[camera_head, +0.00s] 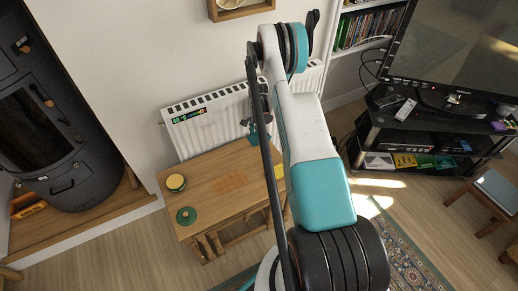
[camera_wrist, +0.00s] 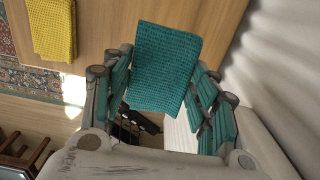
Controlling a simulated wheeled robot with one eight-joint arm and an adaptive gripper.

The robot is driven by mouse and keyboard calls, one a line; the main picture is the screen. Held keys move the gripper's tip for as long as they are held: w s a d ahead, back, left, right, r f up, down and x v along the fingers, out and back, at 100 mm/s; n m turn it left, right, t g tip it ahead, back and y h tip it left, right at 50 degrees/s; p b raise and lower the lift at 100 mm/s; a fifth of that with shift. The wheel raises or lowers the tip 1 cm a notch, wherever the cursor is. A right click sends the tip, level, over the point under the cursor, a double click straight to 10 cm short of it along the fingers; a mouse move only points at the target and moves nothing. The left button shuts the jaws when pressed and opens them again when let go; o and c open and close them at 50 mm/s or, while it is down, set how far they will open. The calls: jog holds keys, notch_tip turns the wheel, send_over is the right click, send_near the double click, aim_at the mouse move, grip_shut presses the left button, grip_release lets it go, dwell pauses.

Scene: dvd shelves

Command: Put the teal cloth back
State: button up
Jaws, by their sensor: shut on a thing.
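The teal cloth (camera_wrist: 163,72) is a textured, roughly square piece in the middle of the wrist view. My gripper (camera_wrist: 163,58) has its two dark-and-teal fingers on either side of the cloth and is shut on it. In the head view my gripper (camera_head: 261,123) is in front of the radiator, above the back right part of the wooden table (camera_head: 225,170). My arm hides much of that area, and the cloth is hard to tell from the gripper there. I cannot tell whether the cloth touches the table.
A yellow cloth (camera_wrist: 52,28) lies on the table. A yellow-topped pot (camera_head: 176,183) and a green disc (camera_head: 186,216) stand at the table's left. The white radiator (camera_head: 215,118) is behind, a black stove (camera_head: 50,140) at left, a TV stand (camera_head: 425,140) at right.

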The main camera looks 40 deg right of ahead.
aim_at(259, 150)
jog(key=shift+f+b, duration=1.1)
jog(key=shift+f, duration=2.7)
jog(key=shift+f, duration=0.1)
jog(key=o, duration=0.8)
notch_tip(259, 150, up, 12)
jog(key=p, duration=0.4)
